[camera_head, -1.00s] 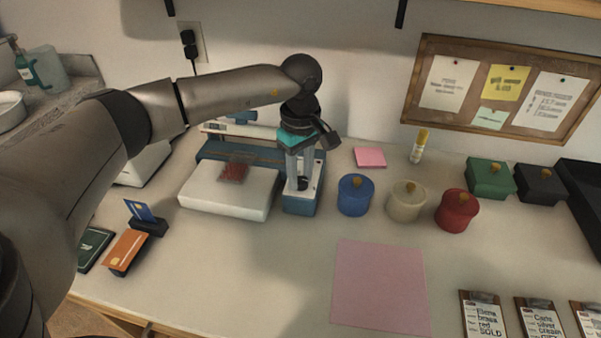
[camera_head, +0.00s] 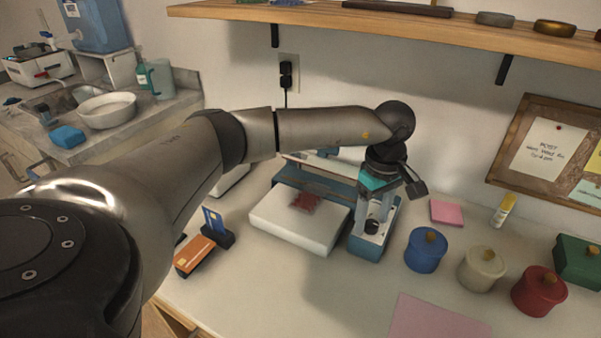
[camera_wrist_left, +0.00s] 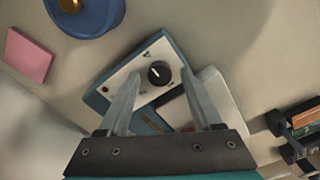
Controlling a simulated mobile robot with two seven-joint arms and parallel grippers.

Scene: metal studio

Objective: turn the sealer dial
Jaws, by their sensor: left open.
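The sealer (camera_head: 374,240) is a blue body with a white control panel, beside a white platform on the table. Its black round dial (camera_head: 371,227) shows just below my left gripper (camera_head: 377,212). In the left wrist view the dial (camera_wrist_left: 159,72) has a white pointer mark and sits on the white panel between the two fingertips of my left gripper (camera_wrist_left: 160,76). The fingers are open, with a gap on both sides of the dial. I cannot tell how far above the panel the tips are. My right gripper is not in view.
A red packet (camera_head: 305,202) lies on the white platform (camera_head: 290,228). A blue pot (camera_head: 425,252), a cream pot (camera_head: 481,270) and a red pot (camera_head: 538,291) stand to the right. A card holder (camera_head: 217,236) stands left.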

